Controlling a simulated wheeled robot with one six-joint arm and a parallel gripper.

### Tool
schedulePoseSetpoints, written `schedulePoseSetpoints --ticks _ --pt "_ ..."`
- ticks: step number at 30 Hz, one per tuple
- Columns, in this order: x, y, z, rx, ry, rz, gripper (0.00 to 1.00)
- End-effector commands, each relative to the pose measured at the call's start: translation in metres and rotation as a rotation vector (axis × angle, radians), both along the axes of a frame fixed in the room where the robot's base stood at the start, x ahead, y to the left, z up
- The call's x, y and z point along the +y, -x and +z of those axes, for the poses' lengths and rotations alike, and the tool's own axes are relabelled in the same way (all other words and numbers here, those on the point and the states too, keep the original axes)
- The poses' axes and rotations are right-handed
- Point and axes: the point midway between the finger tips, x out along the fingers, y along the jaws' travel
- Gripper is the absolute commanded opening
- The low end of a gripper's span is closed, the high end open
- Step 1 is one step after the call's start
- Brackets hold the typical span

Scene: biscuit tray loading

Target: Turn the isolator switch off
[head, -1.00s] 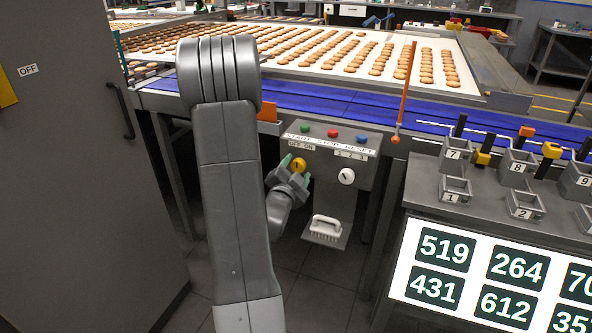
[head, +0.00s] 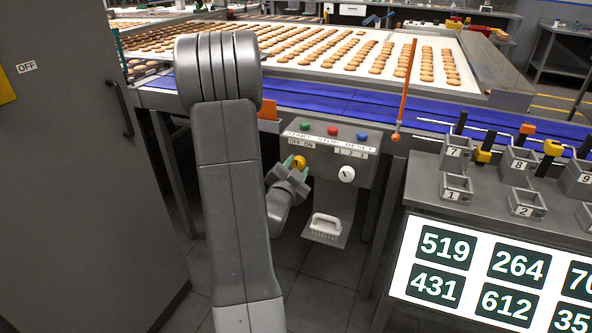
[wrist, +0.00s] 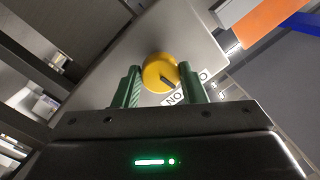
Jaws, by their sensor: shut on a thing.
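The isolator switch is a round yellow knob (head: 300,161) on the grey control panel (head: 364,172), below a small OFF/ON label (head: 301,143). My gripper (head: 297,166) is at the knob. In the wrist view, the green fingers (wrist: 158,84) stand on either side of the yellow knob (wrist: 160,70) and are shut on it. A dark mark on the knob's face slants toward the label, near the upside-down ON letters (wrist: 175,98). The OFF letters are partly hidden by a finger.
Green, red and blue buttons (head: 333,132) line the panel top. A white knob (head: 347,174) sits right of the switch, and a white brush (head: 325,225) lies on a shelf below. An orange rod (head: 406,85) stands at right. A grey cabinet (head: 70,200) is at left.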

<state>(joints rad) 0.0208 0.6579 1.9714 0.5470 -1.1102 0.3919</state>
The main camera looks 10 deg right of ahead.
Motion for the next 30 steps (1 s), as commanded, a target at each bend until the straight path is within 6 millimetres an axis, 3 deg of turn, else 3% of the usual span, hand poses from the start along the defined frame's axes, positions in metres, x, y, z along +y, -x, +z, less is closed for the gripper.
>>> schedulePoseSetpoints --ticks 30 --pt "-0.0001 -0.0006 0.0042 0.528 0.782 -0.001 0.15"
